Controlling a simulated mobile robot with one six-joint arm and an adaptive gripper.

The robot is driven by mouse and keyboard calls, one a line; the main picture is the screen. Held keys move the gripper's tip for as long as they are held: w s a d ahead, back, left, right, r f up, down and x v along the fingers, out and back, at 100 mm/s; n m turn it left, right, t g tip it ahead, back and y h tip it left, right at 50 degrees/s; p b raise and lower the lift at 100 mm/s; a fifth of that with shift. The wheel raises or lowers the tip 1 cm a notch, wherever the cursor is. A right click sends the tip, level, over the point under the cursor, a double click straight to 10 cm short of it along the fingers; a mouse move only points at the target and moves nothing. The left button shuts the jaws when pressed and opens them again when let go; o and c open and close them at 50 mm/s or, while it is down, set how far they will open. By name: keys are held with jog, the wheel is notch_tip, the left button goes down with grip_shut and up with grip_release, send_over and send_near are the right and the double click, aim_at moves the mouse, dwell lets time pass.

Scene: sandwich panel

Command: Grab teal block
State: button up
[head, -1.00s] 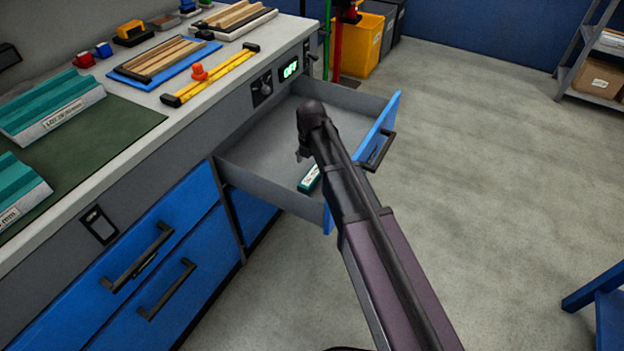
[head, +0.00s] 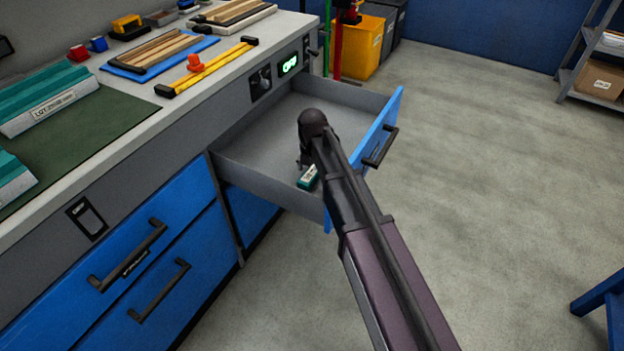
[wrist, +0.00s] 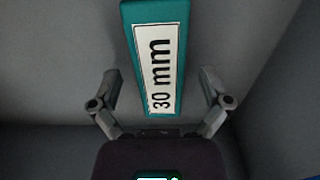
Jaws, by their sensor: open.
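The teal block (head: 308,177) lies on the floor of the open drawer, partly hidden by my arm in the head view. In the wrist view the teal block (wrist: 126,45) has a white label reading "30 mm". My gripper (wrist: 158,85) is open, with one finger on each side of the block's near end. The fingers look apart from the block, and I cannot tell the height between them. In the head view my gripper (head: 304,164) is inside the drawer, mostly hidden by my wrist.
The grey drawer (head: 255,148) with a blue front (head: 393,108) is pulled out; its walls surround my gripper. Open floor lies to the right.

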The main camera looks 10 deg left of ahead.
jog(key=shift+f, duration=0.15)
dwell(0.5)
jog(key=c, duration=1.3)
